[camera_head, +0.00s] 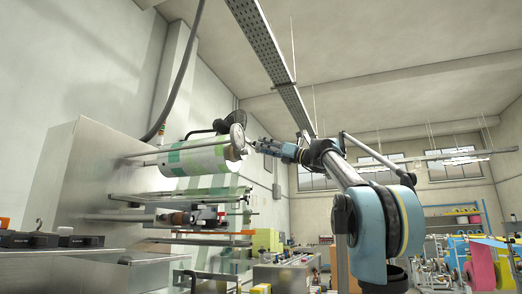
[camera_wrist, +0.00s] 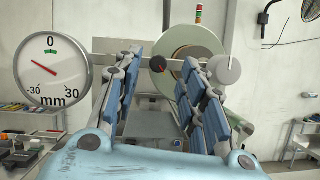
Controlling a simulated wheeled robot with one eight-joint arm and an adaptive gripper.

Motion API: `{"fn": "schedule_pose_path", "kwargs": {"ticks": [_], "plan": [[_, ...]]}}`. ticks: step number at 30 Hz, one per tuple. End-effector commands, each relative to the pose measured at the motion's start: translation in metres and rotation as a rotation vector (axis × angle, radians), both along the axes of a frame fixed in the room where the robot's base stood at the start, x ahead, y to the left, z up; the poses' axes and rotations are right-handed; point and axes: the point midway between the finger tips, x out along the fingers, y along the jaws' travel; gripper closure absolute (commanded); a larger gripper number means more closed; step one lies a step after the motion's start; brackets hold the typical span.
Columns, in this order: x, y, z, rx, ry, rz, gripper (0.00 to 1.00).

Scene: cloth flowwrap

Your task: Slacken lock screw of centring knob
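A pale grey round knob (camera_wrist: 226,69) stands just right of my right finger, which partly hides the bar. My gripper (camera_wrist: 170,66) is open, its two blue segmented fingers apart with nothing held between them. Whether a fingertip touches anything is unclear. In the head view my gripper (camera_head: 252,144) is close to the right end of the film roll (camera_head: 195,157); the knob is too small to make out there.
A round dial (camera_wrist: 51,72) marked -30, 0, 30 mm stands left of my fingers, its red needle left of zero. The roll's end (camera_wrist: 190,45) is behind the fingertips. A wall fan (camera_wrist: 284,12) is at upper right. Machine rollers (camera_head: 180,200) lie below the roll.

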Motion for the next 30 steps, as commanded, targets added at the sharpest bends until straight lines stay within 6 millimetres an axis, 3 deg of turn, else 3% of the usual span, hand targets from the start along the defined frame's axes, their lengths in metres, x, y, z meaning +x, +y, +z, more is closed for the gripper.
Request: {"fn": "schedule_pose_path", "kwargs": {"ticks": [6,18,24,30], "plan": [[0.007,0.016,0.007,0.000,0.000,0.001,0.62],[0.009,0.020,0.009,0.000,0.000,0.000,0.62],[0.009,0.020,0.009,0.000,0.000,0.000,1.00],[0.010,0.020,0.009,-0.003,-0.008,-0.001,1.00]]}}
